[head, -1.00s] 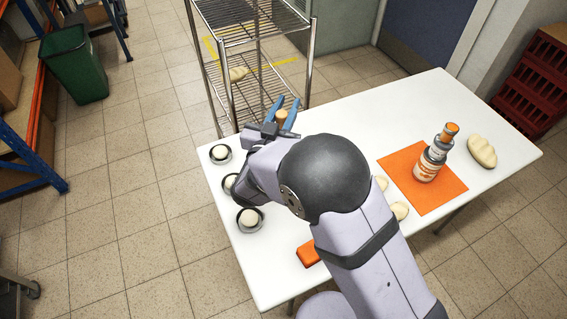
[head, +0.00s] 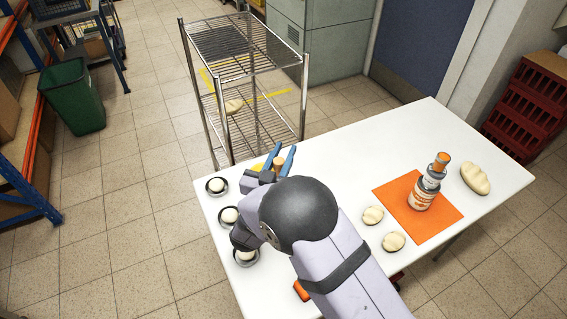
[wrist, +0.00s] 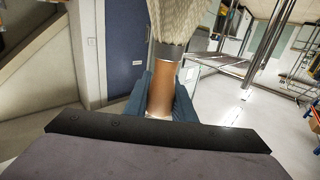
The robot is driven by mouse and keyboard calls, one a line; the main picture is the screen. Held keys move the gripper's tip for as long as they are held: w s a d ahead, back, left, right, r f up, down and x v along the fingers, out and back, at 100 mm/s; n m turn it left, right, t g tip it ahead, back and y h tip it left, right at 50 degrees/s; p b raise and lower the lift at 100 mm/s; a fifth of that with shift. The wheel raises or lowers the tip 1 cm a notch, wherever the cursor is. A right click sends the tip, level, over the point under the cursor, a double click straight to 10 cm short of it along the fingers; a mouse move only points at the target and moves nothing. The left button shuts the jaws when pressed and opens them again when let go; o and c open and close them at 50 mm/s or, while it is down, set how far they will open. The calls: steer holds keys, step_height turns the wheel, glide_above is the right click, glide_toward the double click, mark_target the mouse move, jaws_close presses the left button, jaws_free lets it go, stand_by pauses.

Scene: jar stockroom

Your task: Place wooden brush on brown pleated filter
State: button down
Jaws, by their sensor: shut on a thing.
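My gripper (head: 284,149) is shut on the wooden brush, above the table's far left part in the head view. There the brush shows only as a small tan round end (head: 279,160) between the blue fingers. In the wrist view the brush's brown handle (wrist: 163,88) stands between the blue fingers, with a dark grey collar and pale bristles at the top, cut by the frame edge. I cannot make out a brown pleated filter in either view; my arm covers part of the table.
An orange mat (head: 390,197) bears stacked jars (head: 425,190). Pale lobed pieces (head: 393,241) lie nearby. Several dark dishes (head: 217,192) with pale balls line the left edge. An orange block (head: 302,290) is partly covered by my arm. A wire rack (head: 220,45) stands behind.

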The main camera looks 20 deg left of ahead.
steer(key=shift+f+p, duration=0.45)
steer(key=shift+f, duration=1.6)
steer(key=shift+f, duration=0.1)
steer(key=shift+f, duration=0.15)
steer(key=c, duration=1.5)
jaws_free()
steer(key=s+b, duration=0.1)
steer(key=s, duration=0.3)
steer(key=s+b, duration=0.1)
steer(key=s, duration=0.3)
steer(key=s+b, duration=0.1)
steer(key=s, duration=0.3)
steer(key=shift+r, duration=0.25)
